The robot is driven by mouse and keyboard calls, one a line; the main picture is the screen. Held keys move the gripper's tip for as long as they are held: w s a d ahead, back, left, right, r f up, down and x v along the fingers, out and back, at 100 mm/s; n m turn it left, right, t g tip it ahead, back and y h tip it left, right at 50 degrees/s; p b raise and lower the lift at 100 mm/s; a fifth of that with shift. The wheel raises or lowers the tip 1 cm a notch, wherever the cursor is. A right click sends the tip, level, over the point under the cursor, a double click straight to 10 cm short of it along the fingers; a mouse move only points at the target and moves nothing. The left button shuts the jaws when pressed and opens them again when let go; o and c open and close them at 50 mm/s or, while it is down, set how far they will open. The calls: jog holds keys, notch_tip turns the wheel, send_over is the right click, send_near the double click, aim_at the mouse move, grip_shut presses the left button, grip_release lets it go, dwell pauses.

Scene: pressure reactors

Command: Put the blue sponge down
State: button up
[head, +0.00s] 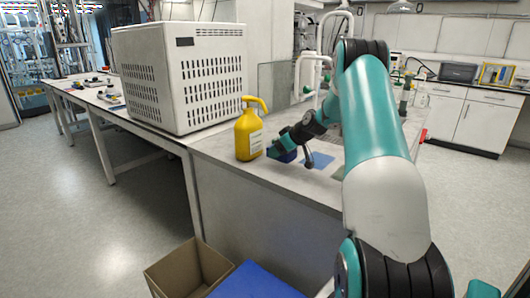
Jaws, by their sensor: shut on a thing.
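The blue sponge (282,155) is a small dark blue block at the front part of the bench top, just right of the yellow bottle. My gripper (287,143) reaches down and left to it and is shut on it. The sponge is at or very close to the bench surface; I cannot tell whether it touches. The fingertips are small and partly hidden by the wrist.
A yellow pump bottle (249,134) stands close left of the sponge. A flat blue patch (318,160) lies on the bench (225,149) to the right. A large white vented box (180,75) stands behind left. An open cardboard box (190,270) is on the floor.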

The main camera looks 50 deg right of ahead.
jog(key=w, duration=0.4)
jog(key=w+p, duration=0.1)
jog(key=w, duration=0.1)
jog(key=shift+w+a, duration=0.2)
jog(key=shift+a, duration=0.1)
jog(key=shift+f, duration=1.95)
jog(key=o, duration=1)
jog(key=shift+r+p, duration=0.15)
jog(key=shift+p, duration=0.15)
